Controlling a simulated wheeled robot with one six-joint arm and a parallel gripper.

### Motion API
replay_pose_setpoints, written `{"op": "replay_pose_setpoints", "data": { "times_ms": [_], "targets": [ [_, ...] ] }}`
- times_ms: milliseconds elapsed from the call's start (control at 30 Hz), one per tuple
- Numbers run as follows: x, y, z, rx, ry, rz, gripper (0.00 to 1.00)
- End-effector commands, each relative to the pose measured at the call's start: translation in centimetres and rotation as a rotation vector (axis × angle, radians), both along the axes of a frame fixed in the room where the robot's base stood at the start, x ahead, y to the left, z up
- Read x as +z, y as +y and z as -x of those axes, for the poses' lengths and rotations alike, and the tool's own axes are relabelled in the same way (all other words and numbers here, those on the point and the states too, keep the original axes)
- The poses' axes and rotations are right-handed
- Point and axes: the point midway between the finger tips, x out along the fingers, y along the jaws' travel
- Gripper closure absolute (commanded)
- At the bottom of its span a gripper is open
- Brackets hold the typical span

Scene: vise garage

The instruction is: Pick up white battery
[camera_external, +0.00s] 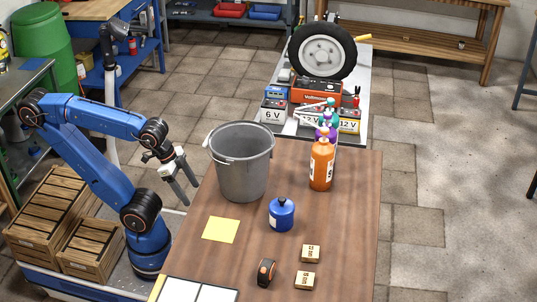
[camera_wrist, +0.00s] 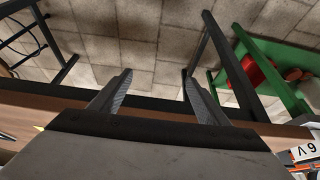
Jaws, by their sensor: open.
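A battery with a white "6 V" label (camera_external: 272,114) sits on the far grey table, at its left front corner. Part of the "6 V" label also shows at the right edge of the wrist view (camera_wrist: 309,149). Other batteries, one marked "12 V" (camera_external: 348,125), stand to its right, partly hidden by bottles. I cannot tell for sure which battery is the white one. My gripper (camera_external: 188,194) is open and empty left of the grey bucket, well apart from the batteries. In the wrist view its two fingers (camera_wrist: 158,80) are spread over bare floor.
A grey bucket (camera_external: 241,165), an orange bottle (camera_external: 321,165) and a blue canister (camera_external: 281,215) stand on the wooden table (camera_external: 345,220). Behind the batteries are a red-orange "Voltmax" box (camera_external: 318,92) and a wheel (camera_external: 322,52). Wooden crates (camera_external: 50,215) lie near my base.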

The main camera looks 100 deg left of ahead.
Motion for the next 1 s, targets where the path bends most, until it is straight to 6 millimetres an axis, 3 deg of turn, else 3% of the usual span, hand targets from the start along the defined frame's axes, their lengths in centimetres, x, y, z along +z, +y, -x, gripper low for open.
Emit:
{"op": "replay_pose_setpoints", "data": {
  "times_ms": [467, 600, 867, 1000],
  "targets": [
    [0.0, 0.0, 0.0, 0.0, 0.0, 0.0, 0.31],
    [0.0, 0.0, 0.0, 0.0, 0.0, 0.0, 0.0],
    [0.3, 0.0, 0.0, 0.0, -0.001, 0.0, 0.0],
    [3.3, 0.0, -0.1, 0.0, -0.005, 0.0, 0.0]
  ]
}}
